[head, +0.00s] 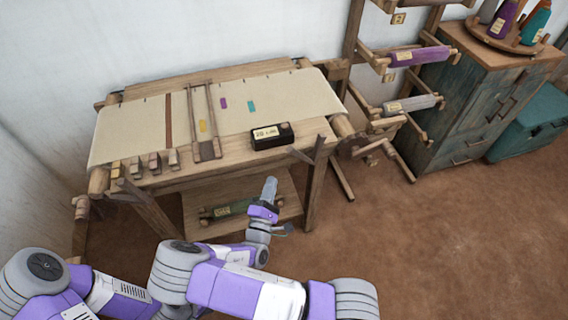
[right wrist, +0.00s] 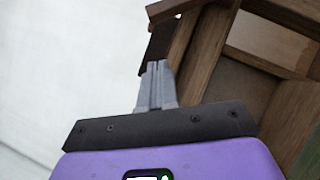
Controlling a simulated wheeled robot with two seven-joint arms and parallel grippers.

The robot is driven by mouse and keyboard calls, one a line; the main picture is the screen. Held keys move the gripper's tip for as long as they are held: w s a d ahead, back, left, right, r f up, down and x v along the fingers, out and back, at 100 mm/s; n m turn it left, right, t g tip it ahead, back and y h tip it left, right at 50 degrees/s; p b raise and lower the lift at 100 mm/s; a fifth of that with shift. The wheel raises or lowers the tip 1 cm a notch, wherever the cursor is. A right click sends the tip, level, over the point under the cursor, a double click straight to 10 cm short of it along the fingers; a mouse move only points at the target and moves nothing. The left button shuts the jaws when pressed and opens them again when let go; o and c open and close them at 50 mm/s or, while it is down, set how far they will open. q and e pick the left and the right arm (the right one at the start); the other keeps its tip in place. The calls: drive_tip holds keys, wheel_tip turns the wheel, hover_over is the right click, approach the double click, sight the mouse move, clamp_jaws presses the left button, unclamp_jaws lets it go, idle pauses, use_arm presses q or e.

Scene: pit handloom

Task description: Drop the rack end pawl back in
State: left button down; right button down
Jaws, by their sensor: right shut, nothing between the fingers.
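The loom (head: 230,165) has a slanting wooden lever (head: 322,147) and a short dark bar (head: 300,155) at its front right corner. I cannot tell which piece is the rack end pawl. My right gripper (head: 268,188) is shut and empty, below the loom's front edge and left of its front right leg. In the right wrist view, its closed fingers (right wrist: 156,84) point at a wooden post and a dark narrow piece (right wrist: 157,48) beside it. I see no clear contact there. My left gripper is out of view.
A black labelled box (head: 272,136) sits on the loom's front right. Several small blocks (head: 155,163) line its front left edge. A low shelf (head: 188,212) lies under the loom. A spool rack (head: 350,35) and a cabinet (head: 470,105) stand right. The right floor is clear.

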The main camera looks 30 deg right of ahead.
sight(300, 156)
drive_tip(key=w+d+r, duration=0.3)
drive_tip(key=d, duration=0.3)
drive_tip(key=shift+w+d+b, duration=0.25)
drive_tip(key=shift+d+b, duration=0.15)
drive_tip(key=shift+r, duration=0.25)
